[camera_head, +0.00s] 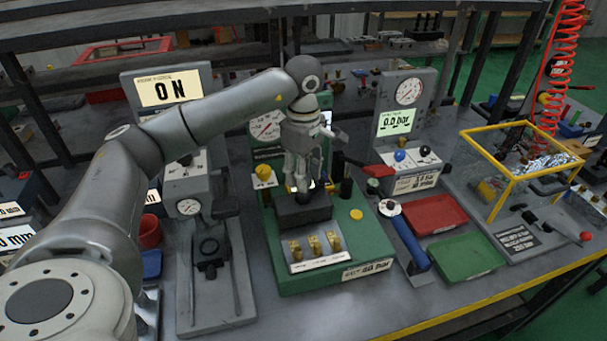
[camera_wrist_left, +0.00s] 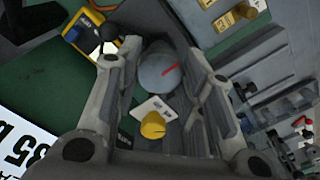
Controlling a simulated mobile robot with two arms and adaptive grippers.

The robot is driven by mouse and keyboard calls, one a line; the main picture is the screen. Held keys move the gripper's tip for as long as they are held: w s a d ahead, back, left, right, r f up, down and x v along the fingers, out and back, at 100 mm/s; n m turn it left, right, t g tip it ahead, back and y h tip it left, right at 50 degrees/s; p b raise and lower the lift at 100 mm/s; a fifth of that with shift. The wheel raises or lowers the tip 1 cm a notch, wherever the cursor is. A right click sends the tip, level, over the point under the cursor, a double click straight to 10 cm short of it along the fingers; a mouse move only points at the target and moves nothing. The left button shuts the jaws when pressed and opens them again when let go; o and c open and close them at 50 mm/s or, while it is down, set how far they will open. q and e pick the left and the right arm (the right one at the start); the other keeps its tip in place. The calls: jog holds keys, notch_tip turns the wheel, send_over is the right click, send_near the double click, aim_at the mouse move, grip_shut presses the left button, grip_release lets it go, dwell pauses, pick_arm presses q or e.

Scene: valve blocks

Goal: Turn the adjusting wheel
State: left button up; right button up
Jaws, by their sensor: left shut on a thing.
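The adjusting wheel (camera_wrist_left: 160,72) shows in the left wrist view as a round grey knob with a red mark, between my two fingers. My left gripper (camera_wrist_left: 163,92) is shut on it. In the head view my left gripper (camera_head: 302,186) points down over the dark block (camera_head: 303,214) on the green valve base (camera_head: 278,268), and its fingers mostly hide the wheel. A gauge panel (camera_head: 266,127) stands behind the gripper, partly covered by it. My right gripper is not in view.
Several brass fittings (camera_head: 314,246) sit at the front of the green base. A blue-handled tool (camera_head: 411,243), a red tray (camera_head: 436,214) and a green tray (camera_head: 467,259) lie to the right. A grey stand with a "0.0 bar" display (camera_head: 395,121) rises behind them. A yellow-framed box (camera_head: 507,185) stands farther right.

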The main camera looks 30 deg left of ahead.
pick_arm(q)
jog(key=shift+r, duration=0.15)
jog(key=o, duration=1)
jog(key=shift+o, duration=0.2)
notch_tip(320, 180, up, 12)
dwell(0.5)
